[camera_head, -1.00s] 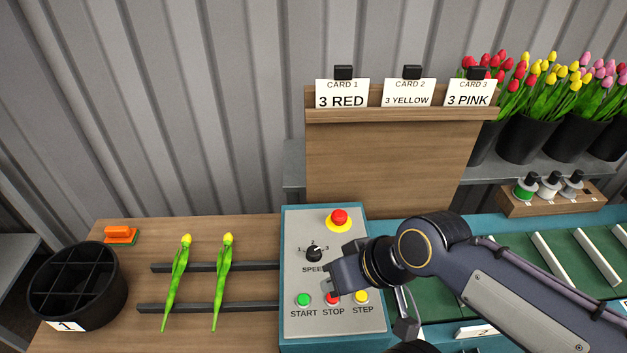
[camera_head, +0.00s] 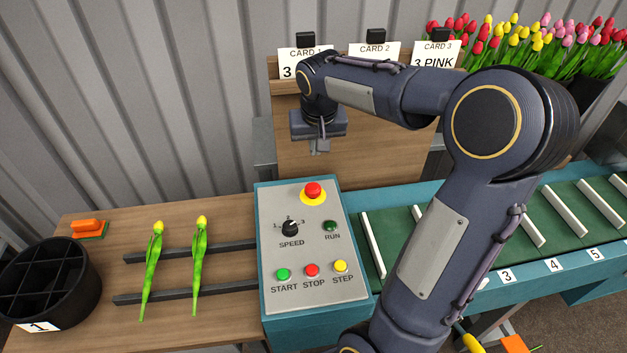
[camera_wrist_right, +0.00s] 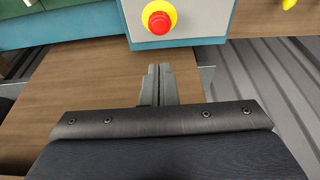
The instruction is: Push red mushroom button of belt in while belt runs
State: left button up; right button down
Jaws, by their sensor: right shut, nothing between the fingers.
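The red mushroom button (camera_head: 313,190) sits on a yellow disc at the top of the grey control panel (camera_head: 273,257); it also shows at the top of the right wrist view (camera_wrist_right: 159,22). My right gripper (camera_head: 321,147) is shut and empty, pointing down in front of the wooden card board. In the head view it appears just above the red button, apart from it. In the wrist view its fingertips (camera_wrist_right: 160,70) lie short of the button with a gap between. The RUN lamp (camera_head: 331,226) looks dark green. The green belt (camera_head: 395,228) with white slats is partly hidden by my right arm.
START (camera_head: 283,275), STOP (camera_head: 312,270) and STEP (camera_head: 340,266) buttons and the SPEED knob (camera_head: 290,228) share the panel. The card board (camera_head: 350,165) stands behind. Two yellow tulips (camera_head: 200,263) lie on rails left of the panel, near a black bucket (camera_head: 75,297).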

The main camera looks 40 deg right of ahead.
jog(key=shift+f, duration=0.1)
jog(key=p, duration=0.1)
send_near(313, 186)
jog(key=x, duration=0.5)
jog(key=shift+w+f, duration=0.15)
jog(key=shift+w, duration=0.05)
jog(key=shift+f+p, duration=0.3)
jog(key=shift+f, duration=0.3)
